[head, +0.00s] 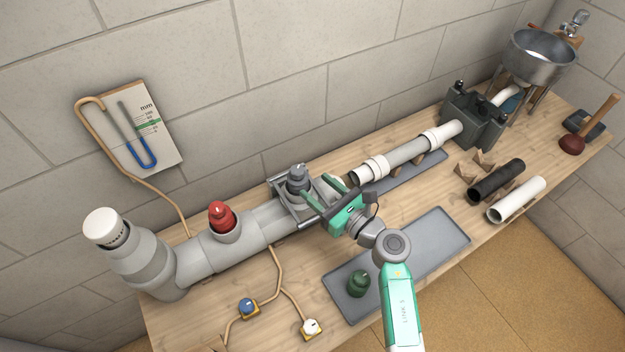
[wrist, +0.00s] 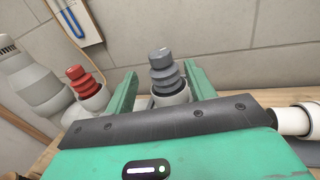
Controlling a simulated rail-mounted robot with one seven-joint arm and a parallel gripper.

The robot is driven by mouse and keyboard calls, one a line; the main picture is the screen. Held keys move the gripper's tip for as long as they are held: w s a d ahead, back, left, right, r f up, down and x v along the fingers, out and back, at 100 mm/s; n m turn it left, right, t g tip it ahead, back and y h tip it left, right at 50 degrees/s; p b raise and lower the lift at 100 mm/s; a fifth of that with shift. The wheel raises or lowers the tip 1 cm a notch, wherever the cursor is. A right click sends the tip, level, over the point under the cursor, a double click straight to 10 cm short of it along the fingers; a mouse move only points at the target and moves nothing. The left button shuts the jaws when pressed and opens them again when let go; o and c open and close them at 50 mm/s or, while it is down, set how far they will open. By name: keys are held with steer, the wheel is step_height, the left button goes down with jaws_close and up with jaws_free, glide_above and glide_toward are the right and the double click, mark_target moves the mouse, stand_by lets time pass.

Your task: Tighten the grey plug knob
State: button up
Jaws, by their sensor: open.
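The grey plug knob (head: 298,176) sits upright in a short port on top of the large grey pipe (head: 262,226). In the wrist view the ribbed grey plug (wrist: 164,72) stands between the two green fingers, with a visible gap on each side. My gripper (head: 322,190) is open around the plug's sides; I cannot tell whether either finger touches it. The lower part of the plug is hidden by its socket and by the gripper body.
A red plug (head: 222,216) stands in the pipe's left port. A green plug (head: 358,283) sits on a grey tray (head: 445,240) near my arm. Blue (head: 248,307) and white (head: 310,328) knobs are at the front. A wall card (head: 140,125) hangs behind. A pale pipe (head: 410,152) lies right.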

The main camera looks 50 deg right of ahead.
mark_target(302, 175)
steer(key=w+b, duration=0.1)
steer(key=w, duration=0.7)
steer(key=shift+d+b, duration=0.2)
steer(key=shift+b, duration=0.15)
steer(key=shift+r, duration=0.1)
steer(key=c, duration=0.9)
